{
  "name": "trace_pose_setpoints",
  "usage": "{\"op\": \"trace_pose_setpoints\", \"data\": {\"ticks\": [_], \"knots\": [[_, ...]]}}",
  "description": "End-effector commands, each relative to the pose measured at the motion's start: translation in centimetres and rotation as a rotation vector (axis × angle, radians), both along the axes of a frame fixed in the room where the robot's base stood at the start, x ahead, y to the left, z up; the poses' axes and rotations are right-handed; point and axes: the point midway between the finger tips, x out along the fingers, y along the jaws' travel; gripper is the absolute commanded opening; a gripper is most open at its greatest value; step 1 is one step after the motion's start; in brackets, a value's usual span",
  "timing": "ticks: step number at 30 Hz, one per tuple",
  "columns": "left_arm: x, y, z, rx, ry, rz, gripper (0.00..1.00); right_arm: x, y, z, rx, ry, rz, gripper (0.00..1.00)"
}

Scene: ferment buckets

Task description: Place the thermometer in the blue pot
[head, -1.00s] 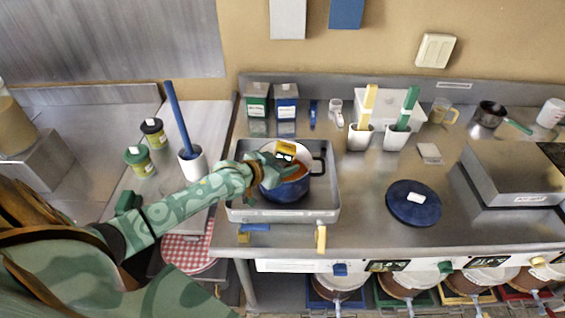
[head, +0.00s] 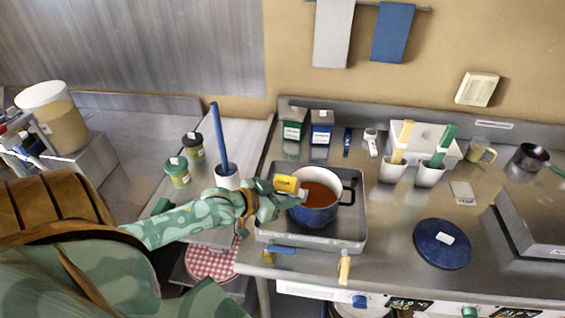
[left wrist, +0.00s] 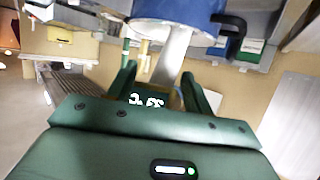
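The blue pot (head: 316,212) stands in the grey metal tray (head: 348,243) and holds orange-brown liquid. Its black handle points right. My left gripper (head: 279,196) is at the pot's left rim. It is shut on the yellow thermometer (head: 285,183), which is beside the rim at the pot's upper left. In the left wrist view the thermometer's display (left wrist: 147,99) shows white digits between my fingers, and the pot (left wrist: 178,12) is beyond the fingertips. The probe does not show clearly. My right gripper is not in view.
A blue round lid (head: 441,244) lies on the counter to the right. A white holder with a blue-handled tool (head: 218,130) and two green jars (head: 177,172) stand left of the tray. Containers with yellow and green tools (head: 430,172) stand behind.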

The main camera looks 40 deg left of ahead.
Motion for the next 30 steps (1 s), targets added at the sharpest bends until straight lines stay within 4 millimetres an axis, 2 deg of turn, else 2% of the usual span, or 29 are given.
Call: {"op": "trace_pose_setpoints", "data": {"ticks": [10,15,16,25,30], "knots": [[-0.6,0.1,0.3,0.000,-0.003,0.000,0.50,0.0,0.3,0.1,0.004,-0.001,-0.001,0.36],[-0.6,0.1,0.3,0.000,-0.002,0.000,0.98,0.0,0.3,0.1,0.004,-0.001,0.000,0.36],[-0.6,0.1,0.3,0.000,-0.002,0.000,1.00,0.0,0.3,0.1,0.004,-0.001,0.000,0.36],[-1.2,0.3,0.5,0.000,0.000,0.000,1.00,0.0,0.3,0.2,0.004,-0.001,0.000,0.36],[-3.9,0.9,1.6,0.001,0.004,-0.001,1.00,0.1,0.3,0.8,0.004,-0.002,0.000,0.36]]}}
